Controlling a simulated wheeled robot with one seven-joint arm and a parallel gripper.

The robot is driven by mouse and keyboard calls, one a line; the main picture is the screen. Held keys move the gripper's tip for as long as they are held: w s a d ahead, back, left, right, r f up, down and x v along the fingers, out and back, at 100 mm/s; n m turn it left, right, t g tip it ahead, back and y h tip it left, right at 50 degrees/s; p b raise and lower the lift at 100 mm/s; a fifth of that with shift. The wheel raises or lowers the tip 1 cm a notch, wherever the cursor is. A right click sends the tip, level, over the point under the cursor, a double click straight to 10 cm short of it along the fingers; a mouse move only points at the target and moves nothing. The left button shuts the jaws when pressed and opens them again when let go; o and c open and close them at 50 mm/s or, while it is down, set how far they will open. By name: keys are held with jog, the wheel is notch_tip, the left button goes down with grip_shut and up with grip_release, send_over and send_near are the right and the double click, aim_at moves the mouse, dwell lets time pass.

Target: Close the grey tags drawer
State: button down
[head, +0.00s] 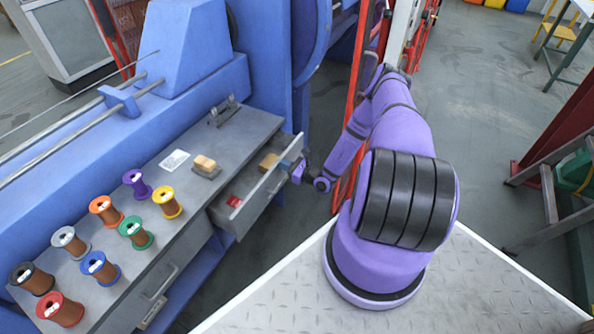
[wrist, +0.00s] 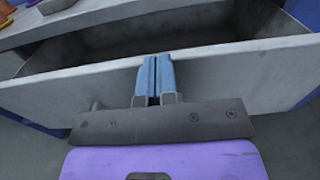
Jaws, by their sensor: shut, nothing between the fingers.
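A grey drawer (head: 262,205) stands pulled out from the grey bench, with a tan block (head: 268,161) and a small red item (head: 233,201) inside. In the wrist view its front panel (wrist: 60,92) spans the picture, with the open inside behind it. My gripper (head: 297,163) is at the drawer's front, toward its far end. In the wrist view my gripper's blue fingers (wrist: 156,62) are together and empty, with their tips at the panel's top edge. I cannot tell whether they touch it.
The bench top (head: 190,150) holds several coloured wire spools, a white card (head: 174,160) and a tan block on a grey pad (head: 205,167). Another drawer with a handle (head: 162,283) sits shut at the lower left. A red frame (head: 352,110) stands close behind my arm.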

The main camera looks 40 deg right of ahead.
jog(key=x, duration=0.7)
jog(key=shift+w, duration=0.3)
jog(key=shift+a, duration=0.1)
